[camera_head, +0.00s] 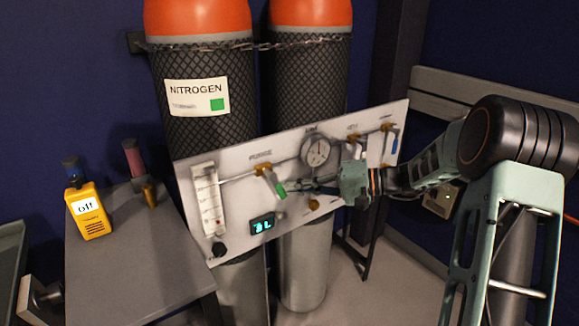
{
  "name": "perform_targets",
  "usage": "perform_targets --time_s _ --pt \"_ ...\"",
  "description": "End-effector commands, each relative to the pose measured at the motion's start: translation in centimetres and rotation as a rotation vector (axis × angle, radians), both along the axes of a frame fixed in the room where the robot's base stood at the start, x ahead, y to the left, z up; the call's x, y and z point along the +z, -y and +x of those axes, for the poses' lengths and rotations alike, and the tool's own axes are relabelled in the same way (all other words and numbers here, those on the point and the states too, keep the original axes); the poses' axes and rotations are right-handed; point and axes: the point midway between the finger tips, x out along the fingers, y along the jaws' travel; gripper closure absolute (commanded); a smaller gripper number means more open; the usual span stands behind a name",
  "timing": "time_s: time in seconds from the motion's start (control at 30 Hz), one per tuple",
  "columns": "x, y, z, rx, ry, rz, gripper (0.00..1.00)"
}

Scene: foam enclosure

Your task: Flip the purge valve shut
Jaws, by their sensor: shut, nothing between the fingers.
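The purge valve (263,169) is a brass valve under the PURGE label on the white panel (240,157). Its green-tipped handle (279,189) hangs down and slants to the right, off the line of the pipe. My gripper (292,187) reaches in from the right, in front of the panel. Its fingers are shut and empty, with their tips just right of the green handle. I cannot tell whether they touch it.
A pressure gauge (317,151) and a blue-handled valve (388,128) sit farther right on the panel. A flowmeter (208,199) and a lit display (262,225) are nearby. Chained nitrogen cylinders (205,70) stand behind. A grey table (140,250) at left holds a yellow meter (88,212).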

Motion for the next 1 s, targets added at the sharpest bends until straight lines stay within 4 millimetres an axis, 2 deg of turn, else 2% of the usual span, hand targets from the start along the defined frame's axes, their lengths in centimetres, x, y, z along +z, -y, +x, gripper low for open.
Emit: perform_targets --time_s 0.03,0.43,1.0 --pt "-0.6 -0.1 -0.1 -0.001 -0.026 0.038 1.00" --pt "-1.5 -1.2 -0.8 0.001 -0.167 0.245 1.00" --pt "-1.7 -1.6 -1.0 0.000 -0.207 0.306 1.00"
